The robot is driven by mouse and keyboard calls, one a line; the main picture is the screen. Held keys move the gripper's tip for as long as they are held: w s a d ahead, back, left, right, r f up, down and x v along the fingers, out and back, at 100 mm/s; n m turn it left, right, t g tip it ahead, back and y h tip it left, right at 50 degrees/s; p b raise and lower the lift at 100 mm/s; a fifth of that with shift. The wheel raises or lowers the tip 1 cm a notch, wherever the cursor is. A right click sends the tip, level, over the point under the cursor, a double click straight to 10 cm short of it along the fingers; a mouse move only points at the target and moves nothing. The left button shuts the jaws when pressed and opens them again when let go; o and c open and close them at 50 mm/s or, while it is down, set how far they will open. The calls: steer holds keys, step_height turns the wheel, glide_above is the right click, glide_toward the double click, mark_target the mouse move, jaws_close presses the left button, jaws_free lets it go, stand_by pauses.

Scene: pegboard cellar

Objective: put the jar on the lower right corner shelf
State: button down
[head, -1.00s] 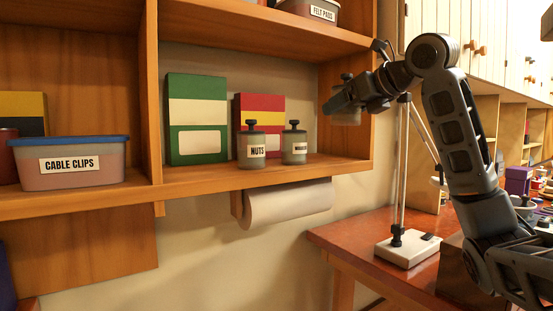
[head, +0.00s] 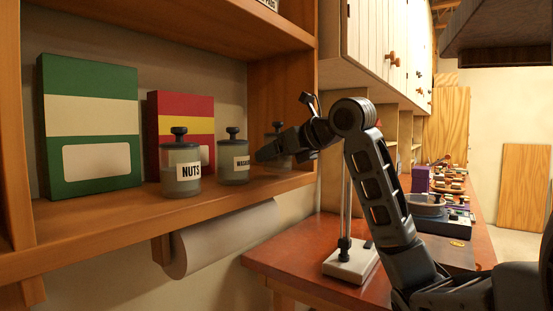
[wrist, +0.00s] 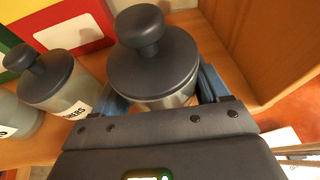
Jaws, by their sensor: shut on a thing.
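A grey-lidded glass jar (head: 277,127) is held in my gripper (head: 268,152) at the right end of the corner shelf (head: 130,215). In the wrist view the jar (wrist: 152,68) stands upright between the two fingers of my gripper (wrist: 162,95), which are shut on its sides. Its base is hidden, so I cannot tell whether it touches the shelf. It is to the right of a jar labelled WASHERS (head: 234,165), apart from it. A jar labelled NUTS (head: 181,172) stands further left.
Red-and-yellow (head: 165,105) and green (head: 90,90) boxes stand behind the jars. The shelf's wooden right side panel (head: 285,90) is close to my gripper. A paper roll (head: 225,240) hangs below. A lamp base (head: 350,262) stands on the red bench (head: 290,258).

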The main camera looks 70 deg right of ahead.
steer(key=shift+f, duration=0.55)
steer(key=shift+f, duration=0.15)
jaws_free()
steer(key=b+v, duration=0.1)
steer(key=v, duration=1.1)
steer(key=shift+s+a, duration=0.1)
